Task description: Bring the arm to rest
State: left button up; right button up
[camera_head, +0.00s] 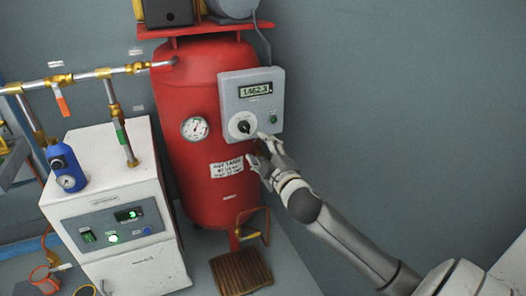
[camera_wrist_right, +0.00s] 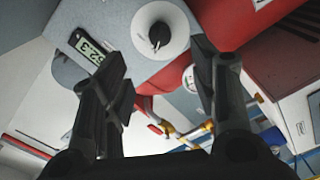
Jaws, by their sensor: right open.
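My right gripper (camera_head: 262,157) is open and empty in front of the red tank, just below and to the right of a grey control box (camera_head: 229,92). The box carries a round knob (camera_head: 243,127) and a digital display (camera_head: 256,90). In the right wrist view the open fingers of my right gripper (camera_wrist_right: 165,95) stand apart, with the knob (camera_wrist_right: 159,35) beyond them and no contact visible. My right arm reaches in from the lower right in the head view. My left gripper does not show.
The red tank (camera_head: 190,90) with a pressure gauge (camera_head: 194,128) stands behind the gripper. A white cabinet (camera_head: 140,262) with a blue regulator (camera_head: 66,168) and pipes is at the left. A brown slatted grate (camera_head: 240,272) lies below. The wall side at right looks clear.

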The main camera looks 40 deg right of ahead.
jog(key=shift+s, duration=0.1)
dwell(0.5)
